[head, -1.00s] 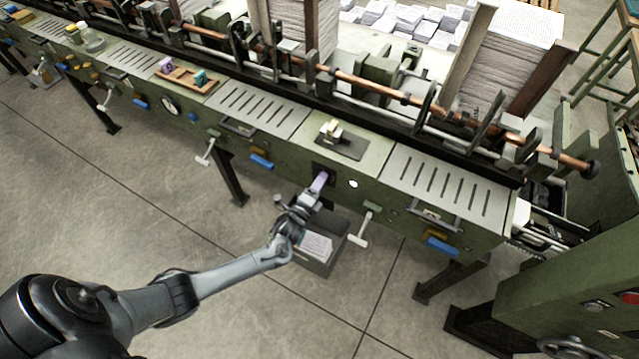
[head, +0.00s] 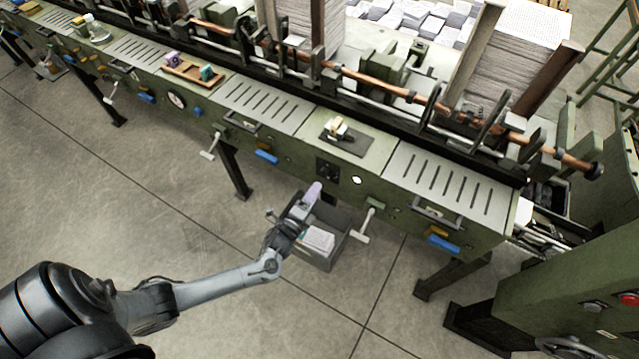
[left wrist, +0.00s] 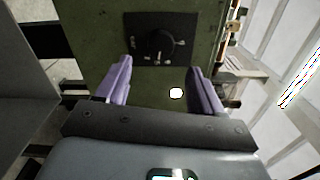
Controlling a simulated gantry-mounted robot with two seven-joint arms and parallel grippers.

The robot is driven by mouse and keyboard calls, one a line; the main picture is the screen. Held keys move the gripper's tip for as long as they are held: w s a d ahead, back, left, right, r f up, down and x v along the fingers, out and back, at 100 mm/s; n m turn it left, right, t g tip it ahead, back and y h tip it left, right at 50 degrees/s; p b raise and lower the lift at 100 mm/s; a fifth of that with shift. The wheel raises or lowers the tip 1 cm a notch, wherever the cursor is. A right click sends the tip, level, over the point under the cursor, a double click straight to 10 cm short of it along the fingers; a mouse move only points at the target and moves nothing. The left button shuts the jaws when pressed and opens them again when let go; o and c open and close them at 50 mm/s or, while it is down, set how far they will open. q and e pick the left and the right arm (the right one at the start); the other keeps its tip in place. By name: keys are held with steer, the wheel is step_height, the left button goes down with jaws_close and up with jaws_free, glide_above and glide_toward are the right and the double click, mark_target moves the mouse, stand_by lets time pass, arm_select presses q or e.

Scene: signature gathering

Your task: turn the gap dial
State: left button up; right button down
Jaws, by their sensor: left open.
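The gap dial (head: 327,171) is a dark round knob on a black square plate in the green machine front. It also shows in the left wrist view (left wrist: 158,45), with small pale marks around it. My left gripper (head: 314,190) is just below and in front of the dial in the head view, apart from it. In the left wrist view its two purple fingers (left wrist: 160,85) are spread wide and empty, with the dial beyond them. My right gripper is in neither view.
A white round spot (head: 357,180) is on the panel right of the dial. A crank handle (head: 365,226) sticks out further right. A grey bin with papers (head: 337,251) stands on the floor below.

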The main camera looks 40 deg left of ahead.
arm_select(q)
steer(key=s, duration=0.4)
steer(key=shift+d, duration=0.4)
